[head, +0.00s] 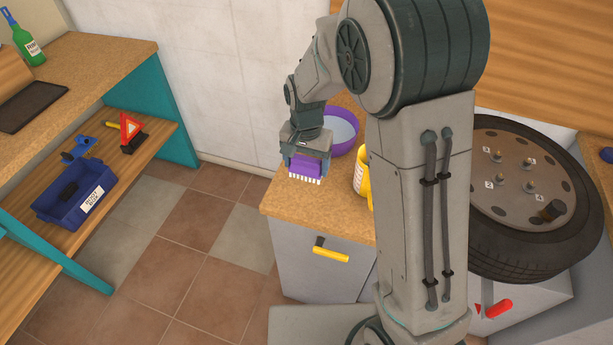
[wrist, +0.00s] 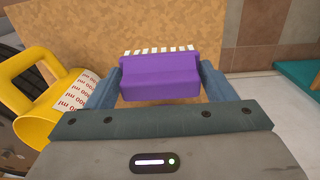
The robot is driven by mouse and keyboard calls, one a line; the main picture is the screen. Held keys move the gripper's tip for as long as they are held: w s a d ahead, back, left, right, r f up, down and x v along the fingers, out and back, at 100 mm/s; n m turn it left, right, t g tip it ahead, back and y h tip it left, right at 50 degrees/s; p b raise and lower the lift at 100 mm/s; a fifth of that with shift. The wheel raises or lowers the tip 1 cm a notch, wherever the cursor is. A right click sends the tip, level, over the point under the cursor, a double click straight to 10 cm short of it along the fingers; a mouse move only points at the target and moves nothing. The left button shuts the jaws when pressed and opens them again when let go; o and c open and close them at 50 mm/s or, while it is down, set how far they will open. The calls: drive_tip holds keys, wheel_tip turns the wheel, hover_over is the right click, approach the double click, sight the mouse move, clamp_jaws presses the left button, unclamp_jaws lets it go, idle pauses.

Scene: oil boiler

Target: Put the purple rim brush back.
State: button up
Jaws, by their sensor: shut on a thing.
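The purple rim brush (head: 306,167) is between the fingers of my gripper (head: 307,163), its white bristles pointing down at the wooden counter top (head: 283,203). In the wrist view the brush (wrist: 160,76) sits across both blue-grey fingers of my gripper (wrist: 160,84), which are shut on its sides. The brush is at or just above the counter near its left front corner; I cannot tell whether the bristles touch.
A yellow jug (head: 361,178) stands close to the right of the brush, partly behind my arm. A purple bowl (head: 341,130) is behind. A tyre (head: 520,245) lies at right. A blue bin (head: 72,198) and warning triangle (head: 129,131) sit on the left shelf.

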sight(305, 178)
wheel_tip(305, 178, down, 2)
drive_tip(key=shift+a+f, duration=0.15)
drive_tip(key=shift+f, duration=1.9)
drive_tip(key=shift+f, duration=0.15)
drive_tip(key=o, duration=1)
